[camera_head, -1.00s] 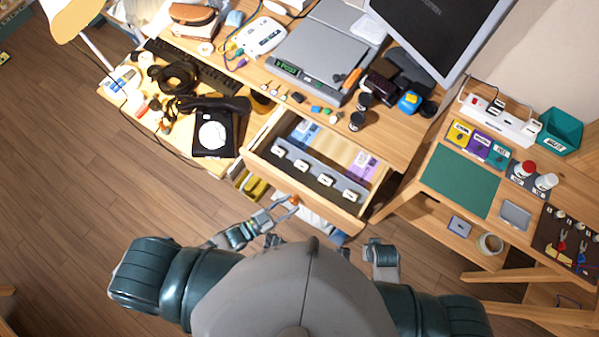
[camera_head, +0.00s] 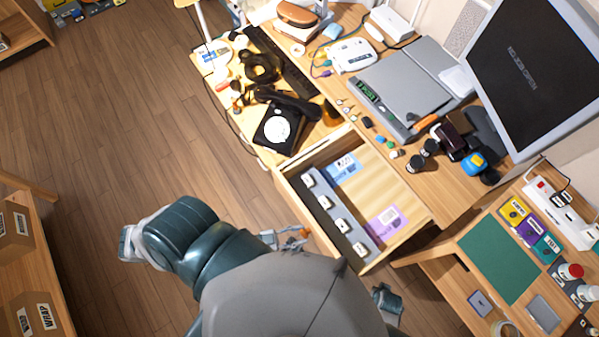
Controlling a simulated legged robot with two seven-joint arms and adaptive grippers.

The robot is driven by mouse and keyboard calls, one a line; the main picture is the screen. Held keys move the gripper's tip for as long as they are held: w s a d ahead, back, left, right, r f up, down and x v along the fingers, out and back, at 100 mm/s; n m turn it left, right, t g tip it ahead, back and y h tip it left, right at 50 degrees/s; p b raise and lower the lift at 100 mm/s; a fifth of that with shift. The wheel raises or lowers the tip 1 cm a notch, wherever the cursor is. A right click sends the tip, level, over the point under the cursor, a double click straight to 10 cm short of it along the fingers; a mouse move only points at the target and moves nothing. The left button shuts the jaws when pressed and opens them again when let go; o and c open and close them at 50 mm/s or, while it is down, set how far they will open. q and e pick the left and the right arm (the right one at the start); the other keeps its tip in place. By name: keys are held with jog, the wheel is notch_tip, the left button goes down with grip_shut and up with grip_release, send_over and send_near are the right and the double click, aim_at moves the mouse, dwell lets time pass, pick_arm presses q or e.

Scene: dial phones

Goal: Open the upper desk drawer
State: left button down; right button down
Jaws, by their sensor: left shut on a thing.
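The upper desk drawer (camera_head: 318,222) stands well out from the desk, and I look down into it. Inside are a grey strip with several white-labelled slots, a blue card (camera_head: 343,170) and a purple card (camera_head: 386,222). My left gripper (camera_head: 303,235) is at the outside of the drawer front, shut on the drawer's handle, of which only a small orange-brown part shows between the fingers. My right gripper (camera_head: 386,299) is low in the view, right of my body, below the drawer's right corner and apart from it. Its fingers are not clear.
The desk top holds a black dial phone (camera_head: 279,128), a grey device (camera_head: 403,90), a monitor (camera_head: 535,70) and small items. A side table with a green mat (camera_head: 499,260) stands at the right. A shelf (camera_head: 35,265) stands at the left. The floor between is clear.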

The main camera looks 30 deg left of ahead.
pick_arm(q)
jog(key=c, duration=0.7)
grip_release()
jog(key=shift+a, duration=0.15)
jog(key=v, duration=1.2)
